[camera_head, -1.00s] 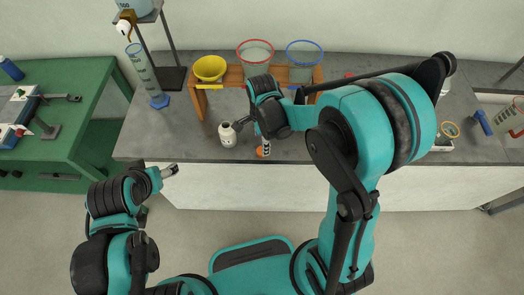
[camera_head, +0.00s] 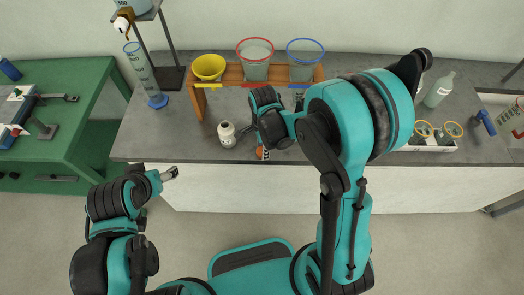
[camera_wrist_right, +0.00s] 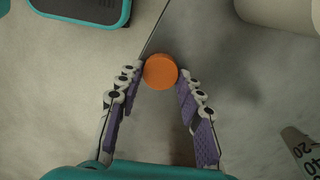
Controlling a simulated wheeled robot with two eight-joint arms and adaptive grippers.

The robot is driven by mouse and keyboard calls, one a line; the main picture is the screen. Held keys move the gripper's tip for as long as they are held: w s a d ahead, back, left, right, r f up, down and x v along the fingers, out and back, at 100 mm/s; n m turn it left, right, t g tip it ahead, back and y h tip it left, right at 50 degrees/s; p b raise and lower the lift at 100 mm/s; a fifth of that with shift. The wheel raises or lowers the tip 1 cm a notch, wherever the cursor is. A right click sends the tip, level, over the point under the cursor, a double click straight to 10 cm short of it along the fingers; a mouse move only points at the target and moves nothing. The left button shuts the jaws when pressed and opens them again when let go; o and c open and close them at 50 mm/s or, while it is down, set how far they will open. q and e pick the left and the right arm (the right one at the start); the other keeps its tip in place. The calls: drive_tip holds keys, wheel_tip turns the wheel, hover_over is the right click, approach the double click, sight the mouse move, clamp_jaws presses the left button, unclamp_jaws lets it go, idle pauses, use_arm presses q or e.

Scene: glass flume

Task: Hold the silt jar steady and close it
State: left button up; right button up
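My right gripper (camera_head: 263,152) is to the right of the jar, low near the counter's front edge. Its fingertips meet both sides of a round orange lid (camera_wrist_right: 160,70) in the right wrist view, and it looks shut on it. In the head view the fingers partly hide the lid. My left gripper (camera_head: 170,173) is in front of the counter, left of and apart from the jar. Its fingers are too small to read.
A tall graduated cylinder (camera_head: 143,70) stands at left. A white tray (camera_head: 444,146) and a grey-green bottle (camera_head: 438,90) are at right. The counter left of the jar is clear.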

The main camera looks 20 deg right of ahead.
drive_tip(key=shift+c, duration=0.2)
drive_tip(key=shift+r, duration=0.5)
drive_tip(key=r, duration=0.1)
drive_tip(key=r+p, duration=0.2)
drive_tip(key=r, duration=0.1)
drive_tip(key=shift+s+d, duration=0.3)
drive_tip(key=shift+d, duration=0.1)
drive_tip(key=s+d+r+p, duration=0.1)
drive_tip(key=s+d+r, duration=0.1)
drive_tip(key=s+d+r+p, duration=0.1)
drive_tip(key=s+d+r, duration=0.1)
drive_tip(key=d, duration=0.1)
drive_tip(key=s+d+r, duration=0.2)
drive_tip(key=s+d, duration=0.1)
drive_tip(key=shift+d+p, duration=0.1)
drive_tip(key=shift+p, duration=0.3)
